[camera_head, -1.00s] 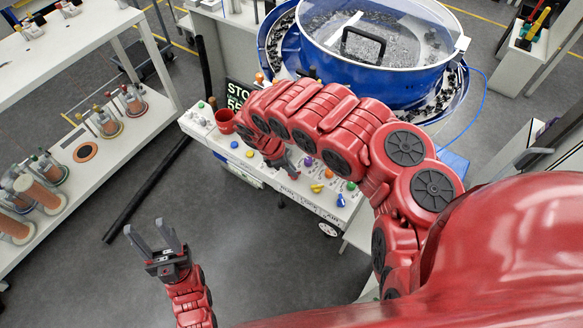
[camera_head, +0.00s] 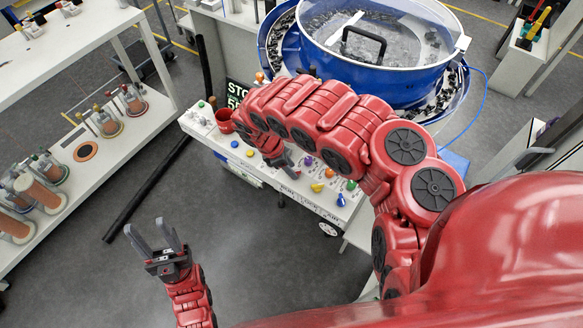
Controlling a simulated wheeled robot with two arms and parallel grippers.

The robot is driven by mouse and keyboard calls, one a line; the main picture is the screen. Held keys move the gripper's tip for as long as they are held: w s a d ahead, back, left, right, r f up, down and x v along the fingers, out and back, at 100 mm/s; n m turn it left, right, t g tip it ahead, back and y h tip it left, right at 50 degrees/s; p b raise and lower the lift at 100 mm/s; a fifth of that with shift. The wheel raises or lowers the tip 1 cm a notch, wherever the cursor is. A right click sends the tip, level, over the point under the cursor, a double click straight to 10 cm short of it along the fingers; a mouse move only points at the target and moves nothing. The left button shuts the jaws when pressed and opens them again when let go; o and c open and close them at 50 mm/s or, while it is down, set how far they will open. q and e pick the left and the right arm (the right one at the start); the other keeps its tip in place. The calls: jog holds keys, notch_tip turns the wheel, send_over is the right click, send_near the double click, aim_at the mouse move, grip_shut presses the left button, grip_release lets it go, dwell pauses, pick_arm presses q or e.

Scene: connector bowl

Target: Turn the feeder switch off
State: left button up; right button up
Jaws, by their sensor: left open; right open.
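A white control panel (camera_head: 222,141) with several coloured knobs and switches runs along the front of the feeder. Which of them is the feeder switch I cannot tell. The blue round bowl feeder (camera_head: 375,80) with a clear lid stands behind the panel. My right gripper (camera_head: 290,170) is over the middle of the panel, pointing down beside the yellow, orange and purple knobs. Its arm hides part of the panel and display. My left gripper (camera_head: 155,238) is open and empty above the floor, left of the panel and apart from it.
A white shelf (camera_head: 110,150) with several spools is at the left. A black pole (camera_head: 146,190) lies between shelf and panel. Floor in front of the panel is clear.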

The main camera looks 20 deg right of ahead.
jog(key=v, duration=0.4)
notch_tip(320, 180, up, 10)
jog(key=p, duration=0.3)
send_over(286, 178)
jog(key=a, duration=0.4)
jog(key=shift+v, duration=1)
jog(key=shift+a+f, duration=0.1)
